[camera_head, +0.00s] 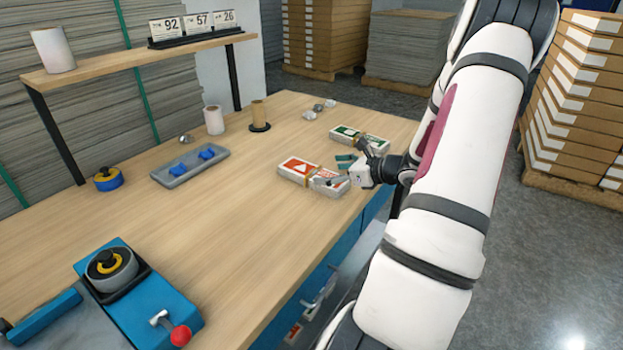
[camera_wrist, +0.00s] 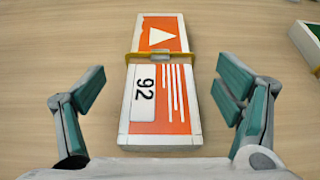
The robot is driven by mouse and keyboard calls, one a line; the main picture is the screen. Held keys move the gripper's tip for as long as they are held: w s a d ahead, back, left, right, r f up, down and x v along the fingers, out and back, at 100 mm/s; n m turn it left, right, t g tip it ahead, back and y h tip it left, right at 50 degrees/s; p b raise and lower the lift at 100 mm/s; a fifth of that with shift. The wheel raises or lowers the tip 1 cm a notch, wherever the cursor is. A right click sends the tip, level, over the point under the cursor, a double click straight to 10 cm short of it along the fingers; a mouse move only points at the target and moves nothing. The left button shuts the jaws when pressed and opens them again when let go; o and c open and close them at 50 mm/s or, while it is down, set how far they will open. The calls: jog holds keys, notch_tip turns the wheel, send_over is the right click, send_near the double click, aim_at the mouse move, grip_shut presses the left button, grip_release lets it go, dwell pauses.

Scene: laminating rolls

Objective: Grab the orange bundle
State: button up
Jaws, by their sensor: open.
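The orange bundle (camera_head: 302,170) lies flat on the wooden table, orange and white with a white triangle, held by a yellowish band. In the wrist view the orange bundle (camera_wrist: 160,85) points away from me and shows a label reading 92. My gripper (camera_head: 345,171) is at the near end of the bundle. In the wrist view my gripper (camera_wrist: 160,100) is open, with one teal-padded finger on each side of the bundle and a visible gap on both sides. I cannot tell how high the fingertips are above the table.
A green bundle (camera_head: 358,138) lies just behind the orange one; its edge shows at the right in the wrist view (camera_wrist: 306,45). A grey tray (camera_head: 181,168) with blue pieces, a tape roll (camera_head: 108,179) and a blue machine (camera_head: 120,290) stand to the left. The table's middle is clear.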

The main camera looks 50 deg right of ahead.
aim_at(314, 172)
jog(key=shift+b+x, duration=0.4)
jog(key=shift+x, duration=2.55)
jog(key=shift+f, duration=0.15)
jog(key=shift+c, duration=0.2)
jog(key=c, duration=1.5)
